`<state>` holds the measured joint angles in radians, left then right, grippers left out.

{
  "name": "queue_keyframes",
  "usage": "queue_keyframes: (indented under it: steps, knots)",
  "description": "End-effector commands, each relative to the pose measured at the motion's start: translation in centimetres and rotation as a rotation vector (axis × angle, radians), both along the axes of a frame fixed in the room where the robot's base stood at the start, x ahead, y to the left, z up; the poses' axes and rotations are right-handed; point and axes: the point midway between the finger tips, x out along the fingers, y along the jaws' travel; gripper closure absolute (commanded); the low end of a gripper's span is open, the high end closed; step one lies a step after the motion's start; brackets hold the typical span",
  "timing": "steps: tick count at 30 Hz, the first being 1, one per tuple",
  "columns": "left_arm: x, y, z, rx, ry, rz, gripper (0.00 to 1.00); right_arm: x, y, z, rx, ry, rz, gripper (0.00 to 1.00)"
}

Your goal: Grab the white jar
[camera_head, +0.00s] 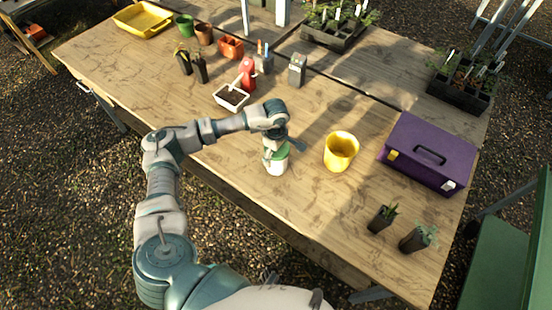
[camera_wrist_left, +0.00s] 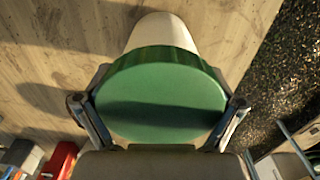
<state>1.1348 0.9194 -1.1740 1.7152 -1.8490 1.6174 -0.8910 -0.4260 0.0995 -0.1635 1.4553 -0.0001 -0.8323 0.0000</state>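The white jar (camera_head: 276,167) with a green lid stands upright near the front edge of the wooden table. In the left wrist view its round green lid (camera_wrist_left: 160,95) fills the middle, and part of the white body (camera_wrist_left: 160,30) shows beyond it. My left gripper (camera_head: 279,147) is right above the jar, pointing down. In the left wrist view its fingers (camera_wrist_left: 160,104) are spread, one on each side of the lid. They look close to the lid's rim; contact cannot be made out. My right gripper is not in view.
A yellow pot (camera_head: 341,152) stands right of the jar, then a purple toolbox (camera_head: 428,152). A white tray of soil (camera_head: 232,97) and a red bottle (camera_head: 247,73) are behind to the left. Two seedling pots (camera_head: 382,219) stand at the front right. Bare wood surrounds the jar.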

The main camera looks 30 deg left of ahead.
Motion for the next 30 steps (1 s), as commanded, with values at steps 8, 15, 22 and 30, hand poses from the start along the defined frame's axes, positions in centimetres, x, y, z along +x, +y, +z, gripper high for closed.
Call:
queue_keyframes:
  steps: [8,15,22,30]
  knots:
    - [0.0,-0.2,0.0,0.002,0.001,0.000,0.53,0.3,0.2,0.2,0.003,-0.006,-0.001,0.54]
    - [0.0,-0.1,-0.1,0.000,0.002,0.000,0.53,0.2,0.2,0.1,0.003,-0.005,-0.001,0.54]
    - [0.1,0.0,2.1,-0.001,-0.002,-0.001,0.53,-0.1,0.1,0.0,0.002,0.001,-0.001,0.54]
    - [0.1,-0.1,7.9,0.000,-0.004,-0.001,0.53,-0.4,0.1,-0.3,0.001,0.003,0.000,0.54]
